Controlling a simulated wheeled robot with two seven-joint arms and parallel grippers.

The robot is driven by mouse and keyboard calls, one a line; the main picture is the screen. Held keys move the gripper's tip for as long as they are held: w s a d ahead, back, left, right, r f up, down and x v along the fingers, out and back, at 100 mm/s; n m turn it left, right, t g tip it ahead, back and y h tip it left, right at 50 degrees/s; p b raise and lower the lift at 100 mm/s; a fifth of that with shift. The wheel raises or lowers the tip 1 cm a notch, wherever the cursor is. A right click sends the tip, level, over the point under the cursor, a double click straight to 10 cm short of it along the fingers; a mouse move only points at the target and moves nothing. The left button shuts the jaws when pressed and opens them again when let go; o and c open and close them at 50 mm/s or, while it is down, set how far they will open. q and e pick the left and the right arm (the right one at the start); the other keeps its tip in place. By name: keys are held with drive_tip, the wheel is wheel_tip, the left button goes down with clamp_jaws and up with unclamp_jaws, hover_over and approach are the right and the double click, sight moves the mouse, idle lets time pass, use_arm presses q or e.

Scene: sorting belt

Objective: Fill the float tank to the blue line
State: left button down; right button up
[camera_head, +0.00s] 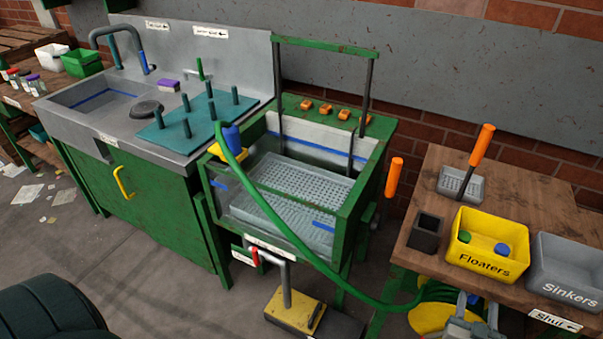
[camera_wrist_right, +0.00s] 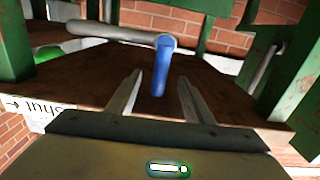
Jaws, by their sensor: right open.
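The float tank (camera_head: 345,232) stands in the middle of the head view, a clear-walled box in a green frame with a perforated tray (camera_head: 300,180) inside. A blue line (camera_head: 318,154) runs along its back wall; I cannot make out the water level. A green hose (camera_head: 290,235) with a blue end piece (camera_head: 232,138) reaches the tank's left rim. In the right wrist view a blue lever (camera_wrist_right: 161,65) on a grey pipe (camera_wrist_right: 115,34) stands beyond and between the fingers of my open right gripper (camera_wrist_right: 160,80). Contact cannot be told. My left gripper is out of view.
A wooden table at right holds a yellow Floaters bin (camera_head: 487,262) and a grey Sinkers bin (camera_head: 570,272). A Shut label with an arrow (camera_wrist_right: 42,112) is on its edge. A sink (camera_head: 100,105) is at left.

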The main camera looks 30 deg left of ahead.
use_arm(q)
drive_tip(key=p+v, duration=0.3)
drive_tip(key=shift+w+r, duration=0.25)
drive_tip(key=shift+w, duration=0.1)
use_arm(e)
drive_tip(key=s, duration=0.7)
drive_tip(key=shift+s+d, duration=0.15)
drive_tip(key=shift+s, duration=0.2)
drive_tip(key=shift+f, duration=0.1)
